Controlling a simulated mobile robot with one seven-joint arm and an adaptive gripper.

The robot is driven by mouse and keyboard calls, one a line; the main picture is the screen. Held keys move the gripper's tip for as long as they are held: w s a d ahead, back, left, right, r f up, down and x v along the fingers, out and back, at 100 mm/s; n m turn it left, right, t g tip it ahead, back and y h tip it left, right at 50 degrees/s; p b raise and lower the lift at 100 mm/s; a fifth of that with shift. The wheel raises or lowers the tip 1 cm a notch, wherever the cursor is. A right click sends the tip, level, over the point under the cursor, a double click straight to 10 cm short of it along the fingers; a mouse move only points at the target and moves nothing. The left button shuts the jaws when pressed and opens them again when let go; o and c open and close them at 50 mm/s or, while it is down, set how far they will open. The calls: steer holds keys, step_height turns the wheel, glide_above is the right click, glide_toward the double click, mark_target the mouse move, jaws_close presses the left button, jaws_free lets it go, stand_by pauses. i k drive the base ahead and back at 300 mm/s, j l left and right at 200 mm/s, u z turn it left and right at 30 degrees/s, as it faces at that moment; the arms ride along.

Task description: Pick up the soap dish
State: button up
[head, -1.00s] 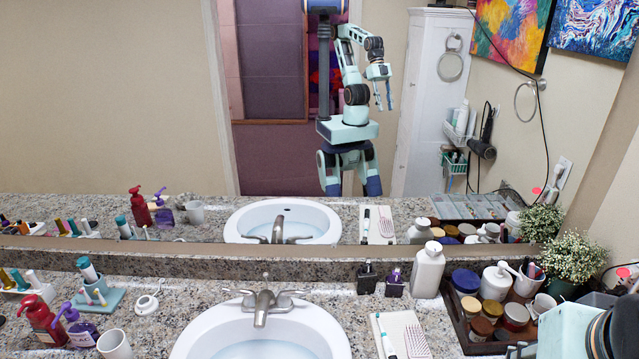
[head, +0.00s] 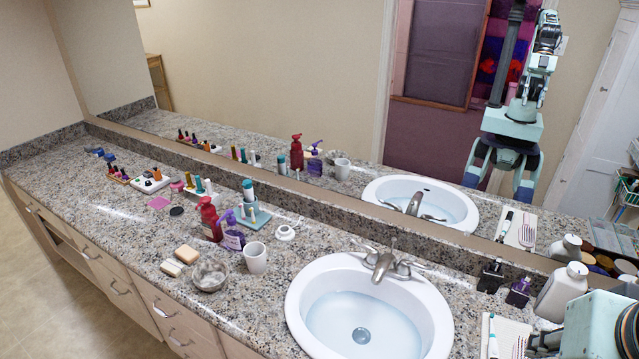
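A round, shiny grey-brown bowl (head: 209,274), which looks like the soap dish, sits on the granite counter near its front edge, left of the sink. Two bars of soap, one orange-tan (head: 187,254) and one cream (head: 171,268), lie on the counter just left of it, outside it. I cannot make out anything in the bowl. My gripper (head: 541,345) shows only in part at the lower right edge, far from the bowl, over the counter right of the sink. Its fingers are too small and cut off to tell open from shut.
A white cup (head: 256,257) stands just right of the bowl. Red (head: 209,219) and purple (head: 232,234) pump bottles stand behind it. The sink (head: 368,310) lies between the bowl and my arm. A mirror (head: 260,90) backs the counter.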

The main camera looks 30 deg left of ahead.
mark_target(210, 277)
steer(key=u, duration=2.1)
steer(key=i+j+z, duration=0.1)
steer(key=z, duration=0.3)
steer(key=j+z, duration=0.1)
steer(key=z, duration=0.35)
steer(key=i+j+z, duration=0.1)
steer(key=z, duration=0.3)
steer(key=i+j+z, duration=0.1)
steer(key=j+z, duration=0.15)
steer(key=j, duration=0.15)
steer(key=j+z, duration=0.55)
steer(key=j, duration=0.6)
steer(key=k+j+z, duration=0.1)
steer(key=j, duration=1.45)
